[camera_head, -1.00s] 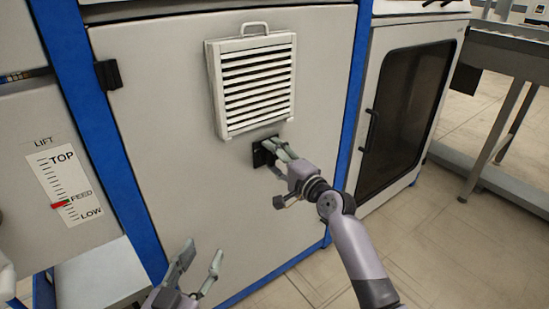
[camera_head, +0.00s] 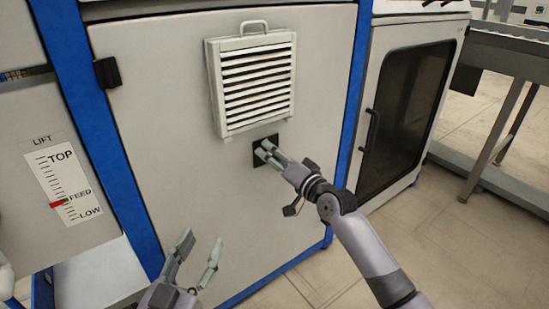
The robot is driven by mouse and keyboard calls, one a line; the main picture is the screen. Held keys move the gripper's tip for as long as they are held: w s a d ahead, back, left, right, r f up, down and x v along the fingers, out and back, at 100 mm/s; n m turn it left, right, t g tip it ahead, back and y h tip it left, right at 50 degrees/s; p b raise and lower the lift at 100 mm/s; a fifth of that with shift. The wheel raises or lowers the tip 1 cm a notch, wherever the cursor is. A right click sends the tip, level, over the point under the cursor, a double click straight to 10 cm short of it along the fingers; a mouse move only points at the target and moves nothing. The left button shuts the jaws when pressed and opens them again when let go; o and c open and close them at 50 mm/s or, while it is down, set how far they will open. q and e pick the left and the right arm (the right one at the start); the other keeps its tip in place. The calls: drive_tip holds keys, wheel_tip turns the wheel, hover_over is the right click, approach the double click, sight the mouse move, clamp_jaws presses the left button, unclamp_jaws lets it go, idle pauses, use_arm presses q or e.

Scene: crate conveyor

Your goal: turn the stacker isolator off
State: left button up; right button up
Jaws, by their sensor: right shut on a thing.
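The isolator (camera_head: 258,159) is a small black plate on the grey cabinet door, just below the white louvred vent. My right gripper (camera_head: 265,151) is at it, its fingers shut on the isolator's handle. The fingers cover the handle, so its angle cannot be made out. My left gripper (camera_head: 194,258) is open and empty, low in front of the door and apart from it.
The white louvred vent (camera_head: 253,83) with a top handle juts out above the isolator. A lift scale (camera_head: 70,185) with a red pointer near FEED is at the left. A dark-windowed door (camera_head: 405,110) and a conveyor frame (camera_head: 510,50) stand at the right.

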drive_tip(key=shift+n, duration=1.5)
drive_tip(key=shift+n+p, duration=0.3)
drive_tip(key=shift+n, duration=0.6)
drive_tip(key=n+p, duration=0.1)
drive_tip(key=n, duration=0.3)
drive_tip(key=shift+p, duration=0.3)
use_arm(q)
drive_tip(key=s+a+f+g+y, duration=0.2)
drive_tip(key=f+g, duration=0.4)
drive_tip(key=f, duration=0.4)
drive_tip(key=shift+s+a+f, duration=0.15)
drive_tip(key=shift+s+f, duration=0.05)
drive_tip(key=shift+s, duration=0.45)
use_arm(e)
drive_tip(key=shift+n, duration=0.6)
drive_tip(key=o, duration=1.2)
drive_tip(key=shift+c, duration=0.2)
